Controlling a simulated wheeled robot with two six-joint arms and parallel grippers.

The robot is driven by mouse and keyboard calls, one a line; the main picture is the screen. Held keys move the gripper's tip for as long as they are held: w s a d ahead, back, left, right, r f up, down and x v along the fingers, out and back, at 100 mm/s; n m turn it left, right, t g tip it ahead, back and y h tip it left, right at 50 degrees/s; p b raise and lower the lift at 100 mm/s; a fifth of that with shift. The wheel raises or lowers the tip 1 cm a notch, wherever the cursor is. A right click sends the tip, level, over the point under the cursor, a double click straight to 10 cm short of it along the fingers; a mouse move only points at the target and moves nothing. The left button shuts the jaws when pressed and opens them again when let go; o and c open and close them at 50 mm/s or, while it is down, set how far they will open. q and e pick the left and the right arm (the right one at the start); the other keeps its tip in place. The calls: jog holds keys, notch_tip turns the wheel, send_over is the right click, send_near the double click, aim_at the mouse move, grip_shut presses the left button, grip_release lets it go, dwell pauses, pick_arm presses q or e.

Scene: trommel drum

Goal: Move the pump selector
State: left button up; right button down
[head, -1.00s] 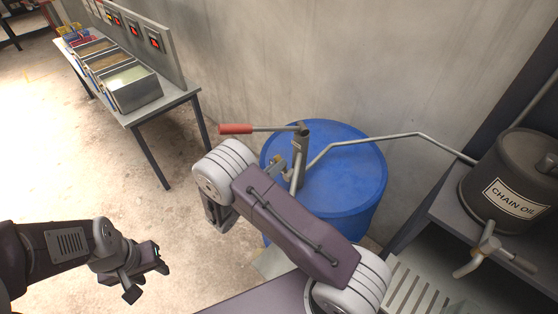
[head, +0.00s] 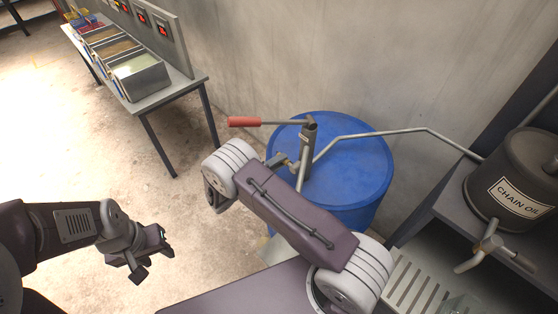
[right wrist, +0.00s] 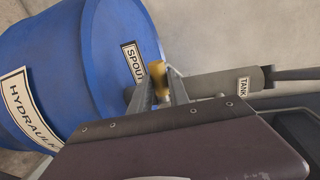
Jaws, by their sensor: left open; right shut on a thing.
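The pump (head: 308,150) stands upright on a blue drum (head: 350,178) and has a long handle with a red grip (head: 243,122). Its selector is a small brass-yellow lever (right wrist: 157,80), between a SPOUT label (right wrist: 131,64) and a TANK label (right wrist: 243,86) in the right wrist view. My right gripper (right wrist: 161,92) is shut on the selector there. My left gripper (head: 152,258) is open and empty, low over the floor at left.
A metal pipe (head: 380,134) runs from the pump toward a dark CHAIN OIL tank (head: 515,180) with a tap (head: 487,246) at right. A slatted grate (head: 425,284) lies below it. A table with trays (head: 140,76) stands at back left. The floor between is open.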

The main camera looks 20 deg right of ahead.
jog(key=shift+f+n, duration=0.2)
jog(key=shift+n, duration=0.1)
dwell(0.4)
jog(key=c, duration=1.3)
grip_release()
jog(key=shift+o, duration=0.2)
jog(key=shift+a, duration=0.1)
jog(key=b+v, duration=0.2)
jog(key=v, duration=0.7)
jog(key=shift+w, duration=0.1)
